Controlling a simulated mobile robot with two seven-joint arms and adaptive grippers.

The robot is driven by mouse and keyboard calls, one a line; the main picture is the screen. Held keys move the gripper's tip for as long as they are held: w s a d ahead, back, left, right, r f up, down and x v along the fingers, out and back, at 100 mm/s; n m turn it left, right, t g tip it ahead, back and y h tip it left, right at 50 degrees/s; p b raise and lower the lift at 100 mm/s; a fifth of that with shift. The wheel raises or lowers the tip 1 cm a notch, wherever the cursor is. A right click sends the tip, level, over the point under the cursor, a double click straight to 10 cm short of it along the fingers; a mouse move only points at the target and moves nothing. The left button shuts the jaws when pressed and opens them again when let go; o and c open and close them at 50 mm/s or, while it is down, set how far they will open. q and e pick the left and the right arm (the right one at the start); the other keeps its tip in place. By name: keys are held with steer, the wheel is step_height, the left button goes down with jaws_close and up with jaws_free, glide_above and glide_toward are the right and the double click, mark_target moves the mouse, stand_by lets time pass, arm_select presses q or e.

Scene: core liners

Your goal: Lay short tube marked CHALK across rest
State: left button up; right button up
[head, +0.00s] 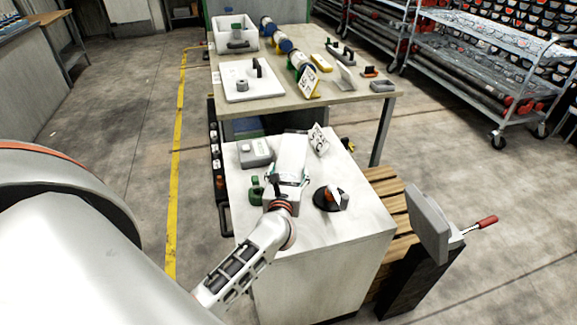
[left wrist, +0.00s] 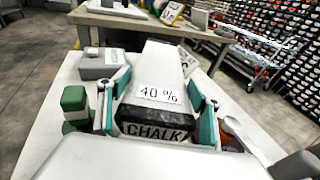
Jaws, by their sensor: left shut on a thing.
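My left gripper (head: 288,178) is shut on a white, blocky piece (head: 292,152) over the near cabinet top. In the left wrist view, the piece (left wrist: 163,68) lies between the teal-padded fingers. It carries a "40 %" label and a dark band reading CHALK. I cannot tell whether it touches the cabinet top. I cannot tell which thing is the rest. My right gripper is out of view.
The near cabinet top (head: 345,232) holds a grey box (head: 256,153), a green item (head: 256,190), a dark round base with an orange part (head: 331,198) and a tilted sign (head: 318,138). A white tray (head: 272,88) and white bin (head: 235,47) stand on the far table.

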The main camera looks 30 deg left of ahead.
arm_select(q)
steer(key=shift+f+b, duration=0.75)
steer(key=shift+f, duration=1.2)
steer(key=o, duration=1.9)
steer(key=shift+f, duration=0.2)
steer(key=shift+s, duration=0.1)
